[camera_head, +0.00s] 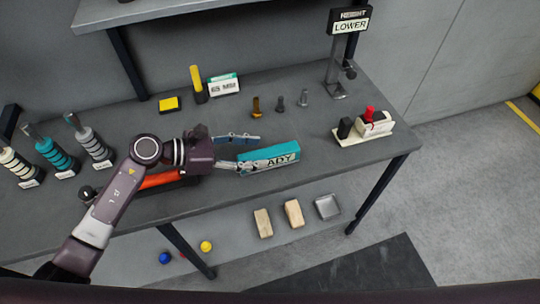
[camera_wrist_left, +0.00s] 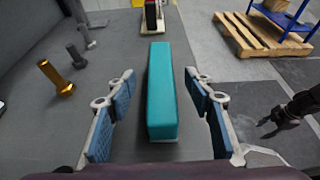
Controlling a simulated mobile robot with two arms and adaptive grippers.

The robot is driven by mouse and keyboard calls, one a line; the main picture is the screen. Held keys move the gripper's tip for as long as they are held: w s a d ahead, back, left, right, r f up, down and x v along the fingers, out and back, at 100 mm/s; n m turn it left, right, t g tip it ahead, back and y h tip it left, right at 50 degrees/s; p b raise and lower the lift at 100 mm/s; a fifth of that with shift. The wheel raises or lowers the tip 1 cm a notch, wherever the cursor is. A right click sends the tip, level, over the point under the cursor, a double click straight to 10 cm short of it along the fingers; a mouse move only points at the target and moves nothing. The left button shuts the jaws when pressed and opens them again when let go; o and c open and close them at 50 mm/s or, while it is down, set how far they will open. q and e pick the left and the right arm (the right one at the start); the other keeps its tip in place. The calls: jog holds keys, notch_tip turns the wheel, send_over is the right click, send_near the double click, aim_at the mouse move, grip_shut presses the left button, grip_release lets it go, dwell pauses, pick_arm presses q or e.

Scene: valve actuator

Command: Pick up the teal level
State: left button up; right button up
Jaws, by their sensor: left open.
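The teal level (camera_head: 268,157) is a long teal bar with a white front label reading "ADY"; it lies on the grey bench near the front edge. In the left wrist view the teal level (camera_wrist_left: 162,90) runs away from me between the two fingers. My left gripper (camera_head: 248,152) is open, with one finger on each side of the bar's near end. In the left wrist view the left gripper (camera_wrist_left: 161,88) shows a gap on both sides of the bar. A dark gripper, seemingly my right one (camera_wrist_left: 268,126), shows at the right edge; its jaw state is unclear.
Small bolts (camera_head: 280,103) stand behind the level. A white block with a red part (camera_head: 372,122) sits to the right, near a height stand (camera_head: 338,85). Striped cylinders (camera_head: 57,155) stand at the left. An orange item (camera_head: 160,180) lies under my arm.

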aim_at(267, 152)
pick_arm(q)
jog(key=p+x, duration=0.2)
jog(key=x, duration=0.2)
jog(key=shift+d+f, duration=0.25)
jog(key=shift+d, duration=0.1)
jog(key=shift+w+d+f+p, duration=0.15)
jog(key=shift+d+f+p, duration=0.1)
jog(key=shift+d+p, duration=0.05)
jog(key=shift+c, duration=1.2)
jog(key=shift+r, duration=0.1)
grip_shut()
